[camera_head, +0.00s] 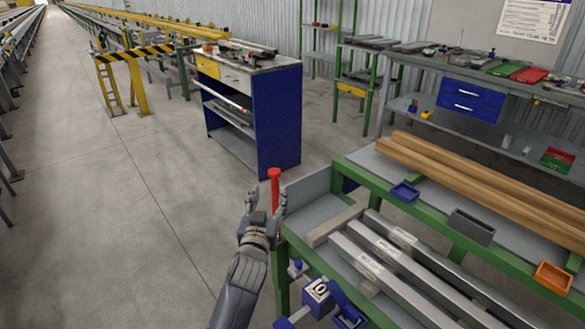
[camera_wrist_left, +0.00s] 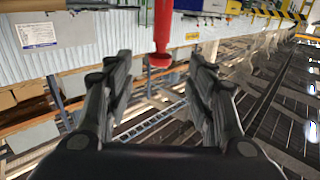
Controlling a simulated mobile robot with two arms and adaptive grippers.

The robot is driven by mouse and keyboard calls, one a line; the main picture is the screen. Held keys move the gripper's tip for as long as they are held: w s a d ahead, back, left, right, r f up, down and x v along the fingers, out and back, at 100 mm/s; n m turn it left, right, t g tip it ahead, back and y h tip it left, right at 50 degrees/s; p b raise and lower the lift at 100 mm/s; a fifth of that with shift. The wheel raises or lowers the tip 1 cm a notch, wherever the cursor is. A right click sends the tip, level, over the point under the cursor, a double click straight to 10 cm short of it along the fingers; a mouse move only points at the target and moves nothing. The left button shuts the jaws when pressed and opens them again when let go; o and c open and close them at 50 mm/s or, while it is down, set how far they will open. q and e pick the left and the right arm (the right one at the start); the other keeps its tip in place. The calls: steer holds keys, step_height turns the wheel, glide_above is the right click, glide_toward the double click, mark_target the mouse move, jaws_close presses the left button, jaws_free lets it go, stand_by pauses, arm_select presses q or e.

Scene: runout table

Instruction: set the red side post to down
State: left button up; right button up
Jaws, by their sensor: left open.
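The red side post (camera_head: 276,188) stands upright at the near left corner of the green-framed table, with a wider round cap on top. In the left wrist view the red post (camera_wrist_left: 163,28) comes down from the top edge, its cap lowest, in line with the gap between the fingers. My left gripper (camera_head: 267,199) is open and empty, its fingers on either side of the post as seen from the head. No contact shows; the exact depth is hard to tell. The post's lower part is partly hidden by the gripper. My right gripper is in neither view.
The green-framed table (camera_head: 350,168) carries grey bars, wooden beams (camera_head: 480,180), small blue and grey bins and an orange bin (camera_head: 553,277). A blue block marked 10 (camera_head: 319,292) sits at its near side. A blue cabinet (camera_head: 278,120) stands behind. The floor at left is clear.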

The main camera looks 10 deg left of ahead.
mark_target(274, 176)
arm_select(q)
steer(key=w, duration=0.3)
steer(key=w+a+r, duration=0.1)
steer(key=w, duration=0.6)
steer(key=shift+w+a+r, duration=0.15)
steer(key=shift+w+r, duration=0.05)
steer(key=shift+w, duration=0.15)
